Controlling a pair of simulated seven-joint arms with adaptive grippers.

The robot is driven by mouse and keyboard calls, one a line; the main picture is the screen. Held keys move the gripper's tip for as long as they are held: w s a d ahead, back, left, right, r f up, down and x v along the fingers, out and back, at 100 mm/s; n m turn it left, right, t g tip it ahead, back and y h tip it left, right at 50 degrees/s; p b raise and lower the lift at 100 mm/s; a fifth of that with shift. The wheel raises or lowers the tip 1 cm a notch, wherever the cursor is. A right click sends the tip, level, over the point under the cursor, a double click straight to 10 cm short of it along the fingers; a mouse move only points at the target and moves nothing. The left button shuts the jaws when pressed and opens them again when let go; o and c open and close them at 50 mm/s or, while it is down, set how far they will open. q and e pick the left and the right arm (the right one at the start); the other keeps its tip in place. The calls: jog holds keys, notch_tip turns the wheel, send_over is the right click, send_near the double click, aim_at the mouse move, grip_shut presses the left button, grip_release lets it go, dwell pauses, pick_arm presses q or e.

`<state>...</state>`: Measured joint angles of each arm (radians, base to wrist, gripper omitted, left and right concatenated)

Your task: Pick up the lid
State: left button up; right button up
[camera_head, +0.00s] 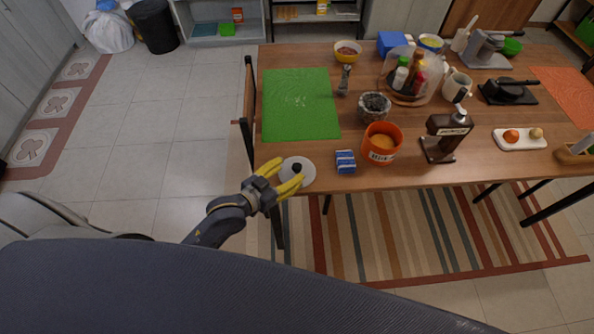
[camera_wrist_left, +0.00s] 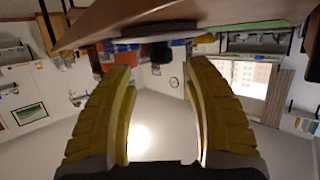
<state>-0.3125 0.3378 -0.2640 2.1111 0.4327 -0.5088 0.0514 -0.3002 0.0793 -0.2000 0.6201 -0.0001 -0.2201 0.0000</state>
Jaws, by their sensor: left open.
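The lid (camera_head: 306,169) is a pale round disc with a black knob. It lies at the near left edge of the wooden table in the head view. My left gripper (camera_head: 285,176) is open at the lid's left side, with its yellow fingers reaching over the disc on either side of the knob. In the left wrist view, which is upside down, the dark knob (camera_wrist_left: 160,53) shows just past the gap between the open fingertips (camera_wrist_left: 160,72). Nothing is held. My right gripper is not in view.
A blue and white box (camera_head: 345,161) and an open orange container (camera_head: 382,155) stand right of the lid. A green mat (camera_head: 298,105) lies behind it. A brown dispenser (camera_head: 445,140) and a white tray (camera_head: 519,143) are further right. The table's front edge is close to the lid.

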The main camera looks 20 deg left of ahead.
aim_at(295, 167)
pick_arm(q)
jog(key=shift+x, duration=2.35)
jog(key=shift+a+f, duration=0.1)
jog(key=shift+f, duration=0.05)
grip_shut()
